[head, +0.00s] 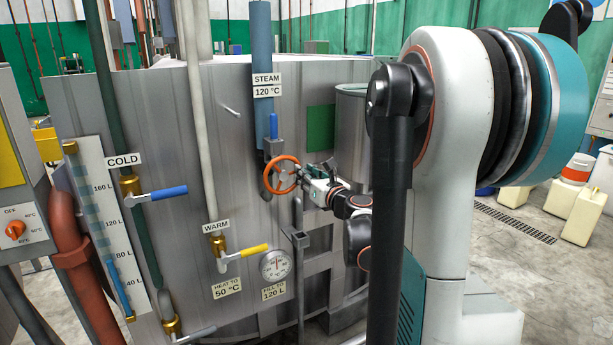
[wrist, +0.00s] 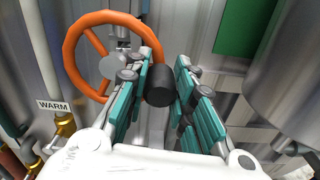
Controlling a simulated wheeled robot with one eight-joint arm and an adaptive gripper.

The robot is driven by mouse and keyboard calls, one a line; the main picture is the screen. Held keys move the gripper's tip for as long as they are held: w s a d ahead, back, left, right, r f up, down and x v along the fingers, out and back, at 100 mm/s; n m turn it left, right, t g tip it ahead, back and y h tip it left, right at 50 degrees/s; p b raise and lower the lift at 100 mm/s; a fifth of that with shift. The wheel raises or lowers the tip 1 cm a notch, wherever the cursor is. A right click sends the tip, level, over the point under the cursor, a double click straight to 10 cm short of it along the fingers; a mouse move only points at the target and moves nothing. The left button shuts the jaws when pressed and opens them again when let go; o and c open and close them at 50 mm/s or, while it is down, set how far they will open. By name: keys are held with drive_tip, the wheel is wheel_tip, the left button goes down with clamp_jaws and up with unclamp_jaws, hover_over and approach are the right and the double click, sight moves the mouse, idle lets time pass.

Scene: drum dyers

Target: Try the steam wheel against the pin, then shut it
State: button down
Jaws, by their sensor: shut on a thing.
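The orange steam wheel (head: 282,158) sits on the tank's front under the blue steam pipe (head: 262,60), which bears the STEAM 120 °C sign. My gripper (head: 307,181) is at the wheel's right side. In the wrist view the wheel (wrist: 76,42) fills the upper left. My gripper (wrist: 160,92) has its teal-padded fingers on both sides of a short black knob (wrist: 158,84) by the wheel's right rim. My left finger hides part of that rim. A blue upright piece (head: 273,125) stands just above the wheel; I cannot tell whether it is the pin.
A blue-handled COLD valve (head: 165,193) and a yellow-handled WARM valve (head: 247,251) are to the left. A round dial (head: 275,264) is below the wheel. A metal frame (head: 318,245) and a steel cylinder (head: 352,125) stand close on the right.

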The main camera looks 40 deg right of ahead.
drive_tip(key=shift+f+m, duration=0.3)
drive_tip(key=shift+m, duration=0.3)
drive_tip(key=c, duration=1.3)
unclamp_jaws()
drive_tip(key=v, duration=1.2)
